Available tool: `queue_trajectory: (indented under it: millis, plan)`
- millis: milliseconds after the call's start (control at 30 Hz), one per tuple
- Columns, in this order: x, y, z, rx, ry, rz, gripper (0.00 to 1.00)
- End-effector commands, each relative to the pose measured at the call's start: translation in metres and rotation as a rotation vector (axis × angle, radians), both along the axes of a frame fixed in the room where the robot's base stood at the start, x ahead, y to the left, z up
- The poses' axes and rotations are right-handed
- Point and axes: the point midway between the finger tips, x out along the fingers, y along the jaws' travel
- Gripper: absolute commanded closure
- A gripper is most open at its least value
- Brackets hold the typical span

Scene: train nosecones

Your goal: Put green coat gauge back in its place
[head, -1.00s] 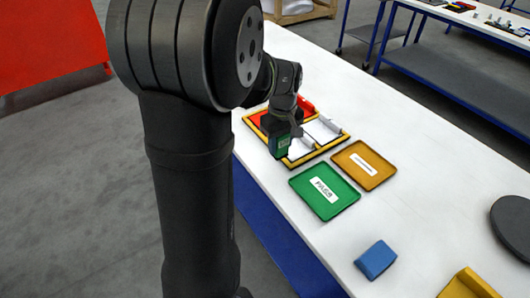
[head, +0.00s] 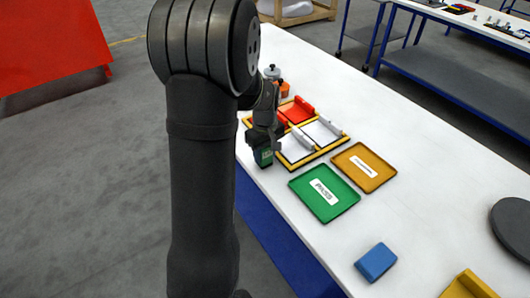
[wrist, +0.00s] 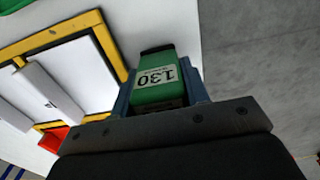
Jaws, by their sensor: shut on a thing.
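The green coat gauge (head: 264,157) is held in my gripper (head: 264,145) at the left edge of the yellow-framed board (head: 321,153). In the wrist view the gauge (wrist: 155,85) has a black end and a white label reading 130. The two blue-grey fingers of my gripper (wrist: 159,92) are shut on its sides. There the gauge appears over white table beside the frame, apart from it. I cannot tell its exact height. The board has a red section (head: 297,111) and white panels (head: 320,133) with grey bars; my arm hides part of its left side.
A green tray (head: 342,211) labelled PASS and an orange tray (head: 381,173) lie right of the board. A blue block (head: 376,262), a yellow piece (head: 470,286) and a dark disc (head: 511,222) are farther right. A grey-topped container (head: 272,73) stands behind my gripper.

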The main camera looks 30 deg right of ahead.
Motion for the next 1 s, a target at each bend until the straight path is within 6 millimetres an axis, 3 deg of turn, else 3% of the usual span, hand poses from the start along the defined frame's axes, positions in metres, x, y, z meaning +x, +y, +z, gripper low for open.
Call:
queue_trajectory:
  millis: [100, 133, 200, 233, 500, 633, 1000]
  plan:
    - [0.0, 0.0, -0.003, 0.0, 0.0, 0.0, 0.85]
    - [0.0, 0.0, -0.003, 0.0, 0.0, 0.0, 0.52]
    - [0.0, 0.0, -0.003, 0.0, 0.0, 0.0, 0.39]
    - [0.0, 0.0, -0.003, 0.0, 0.0, 0.0, 0.37]
    - [0.0, 0.0, -0.002, 0.0, 0.0, 0.0, 0.37]
    - [0.0, 0.0, 0.008, -0.001, -0.001, 0.0, 0.37]
    - [0.0, -0.001, 0.084, -0.003, -0.003, 0.0, 0.37]
